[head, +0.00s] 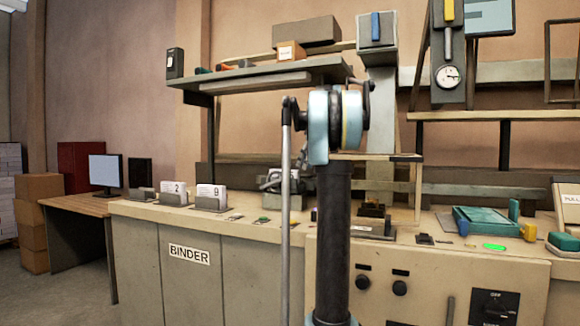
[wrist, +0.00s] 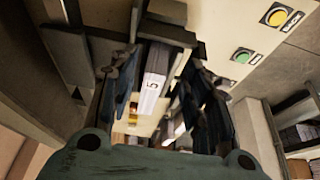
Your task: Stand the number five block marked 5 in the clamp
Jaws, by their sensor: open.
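In the wrist view, a pale block marked 5 (wrist: 152,84) shows between the two dark fingers of my gripper (wrist: 162,62). The fingers are apart, one on each side of the block; I cannot tell whether either touches it. The 5 appears turned sideways. A dark bracket (wrist: 168,32) lies at the block's upper end in the picture; I cannot tell whether it is the clamp or whether it holds the block. In the head view my arm stands in front of the counter, and I cannot make out the block marked 5 or the clamp there for certain.
Blocks marked 2 (head: 174,188) and 9 (head: 212,192) stand in dark holders on the counter labelled BINDER (head: 189,253). A shelf (head: 262,76) hangs above. A yellow button (wrist: 276,15) and a green button (wrist: 244,55) lie right of my gripper. A teal tray (head: 487,219) sits at right.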

